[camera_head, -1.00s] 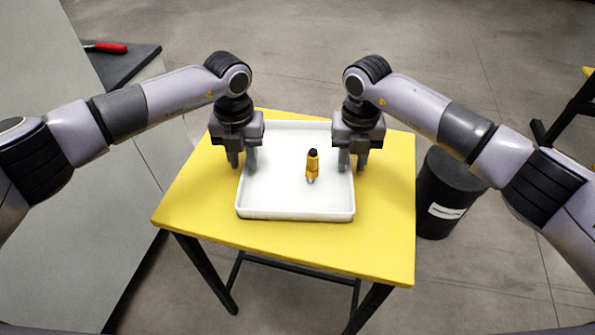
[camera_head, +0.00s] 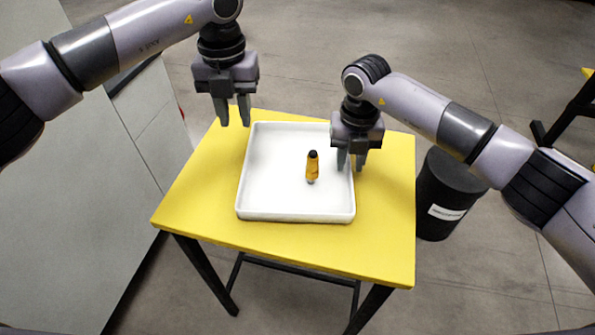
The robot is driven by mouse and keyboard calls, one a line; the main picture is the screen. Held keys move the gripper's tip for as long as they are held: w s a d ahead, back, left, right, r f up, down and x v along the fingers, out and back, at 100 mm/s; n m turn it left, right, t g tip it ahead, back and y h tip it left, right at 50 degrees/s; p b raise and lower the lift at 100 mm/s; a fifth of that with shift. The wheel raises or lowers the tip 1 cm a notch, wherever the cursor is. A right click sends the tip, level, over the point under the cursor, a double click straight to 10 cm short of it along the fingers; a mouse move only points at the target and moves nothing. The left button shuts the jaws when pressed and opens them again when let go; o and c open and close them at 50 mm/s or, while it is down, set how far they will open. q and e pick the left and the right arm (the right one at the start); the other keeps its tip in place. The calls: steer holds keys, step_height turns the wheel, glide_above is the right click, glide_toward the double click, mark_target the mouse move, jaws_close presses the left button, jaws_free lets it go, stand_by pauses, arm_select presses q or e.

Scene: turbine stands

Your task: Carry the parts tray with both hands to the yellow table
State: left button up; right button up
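The white parts tray (camera_head: 275,216) sits flat on the yellow table (camera_head: 385,235). An orange part with a black top (camera_head: 312,167) stands upright inside the tray. My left gripper (camera_head: 233,122) is raised above the table's back left area, clear of the tray, with its fingers apart and nothing between them. My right gripper (camera_head: 351,166) is at the tray's right wall, with one finger on the inner side and one on the outer side. Its fingers are a little apart; whether they touch the wall is hard to see.
A black bin (camera_head: 449,188) with a white label stands on the floor right of the table. A grey cabinet (camera_head: 90,200) is at the left. Black legs with yellow on top (camera_head: 570,110) show at the right edge. The table around the tray is bare.

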step_height(320, 180, up, 12)
stand_by(0.4)
steer(key=shift+f, duration=0.15)
